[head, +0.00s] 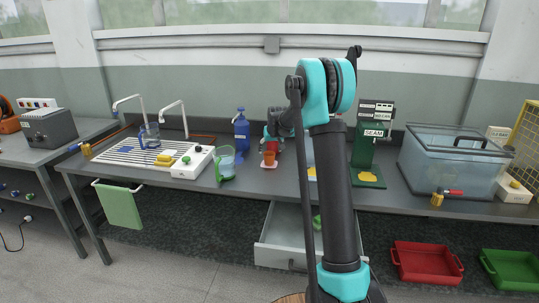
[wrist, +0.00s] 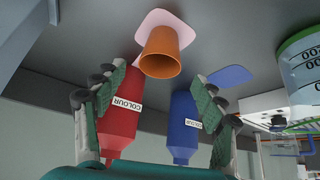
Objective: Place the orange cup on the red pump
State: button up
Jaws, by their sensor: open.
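The orange cup (head: 269,158) stands on a small pink pad (head: 264,167) on the bench. In the wrist view, which looks upside down, the cup (wrist: 160,55) shows its open mouth. The red pump (wrist: 120,118) is a red bottle with a COLOUR label, partly hidden by one finger; its top runs out of sight behind my gripper. In the head view, my arm largely covers it. My gripper (wrist: 157,98) is open and empty, with the cup beyond the gap between its fingers and apart from them.
A blue COLOUR bottle (wrist: 185,125) stands near the other finger; it also shows in the head view (head: 241,132). A clear jug with green parts (head: 225,163) stands left of the cup. A green SEAM machine (head: 364,150) and clear tank (head: 450,160) stand right. A drawer (head: 285,240) is open below.

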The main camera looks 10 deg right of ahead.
jog(key=v, duration=0.6)
jog(key=shift+r, duration=0.2)
jog(key=s+d+f, duration=0.1)
jog(key=s+f, duration=0.3)
jog(key=s, duration=1.2)
jog(key=s+d+f+g, duration=0.1)
jog(key=s+f, duration=0.3)
jog(key=s, duration=1.3)
jog(key=s+d+f+m+g, duration=0.1)
jog(key=s+f, duration=0.3)
jog(key=s, duration=1.2)
jog(key=shift+s+d+f+h, duration=0.2)
jog(key=shift+d+f+h, duration=0.1)
jog(key=shift+f, duration=0.1)
jog(key=shift+a, duration=0.1)
